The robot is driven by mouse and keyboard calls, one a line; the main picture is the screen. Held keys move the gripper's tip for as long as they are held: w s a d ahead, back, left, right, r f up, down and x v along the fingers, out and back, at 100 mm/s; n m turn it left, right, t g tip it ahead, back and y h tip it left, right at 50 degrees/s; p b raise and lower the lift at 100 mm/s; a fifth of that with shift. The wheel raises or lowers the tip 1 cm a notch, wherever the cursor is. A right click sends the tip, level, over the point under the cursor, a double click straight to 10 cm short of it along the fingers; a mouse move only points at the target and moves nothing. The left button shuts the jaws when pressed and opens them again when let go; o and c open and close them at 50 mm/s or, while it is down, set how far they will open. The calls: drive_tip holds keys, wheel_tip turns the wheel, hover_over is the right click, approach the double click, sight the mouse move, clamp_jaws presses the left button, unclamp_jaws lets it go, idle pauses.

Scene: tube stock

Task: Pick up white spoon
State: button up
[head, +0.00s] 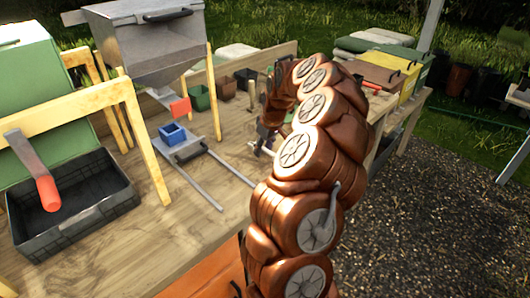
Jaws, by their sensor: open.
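My gripper (266,138) is a dark shape at the end of my copper-coloured arm, low over the wooden workbench. It is open, though its fingers are small and partly hidden by my arm. A thin, pale piece (259,149) shows right by the fingers, and it may be the white spoon. I cannot tell its full shape or whether the fingers touch it. No other white spoon is clear in the head view.
A grey hopper (145,45) stands over a small blue box (173,134) and metal rails. A black crate (70,205) with a red-handled tool (48,192) lies left. Small pots (200,98) line the back edge. Bare wood (225,150) is left of my gripper.

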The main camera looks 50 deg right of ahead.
idle(0.4)
clamp_jaws()
idle(0.4)
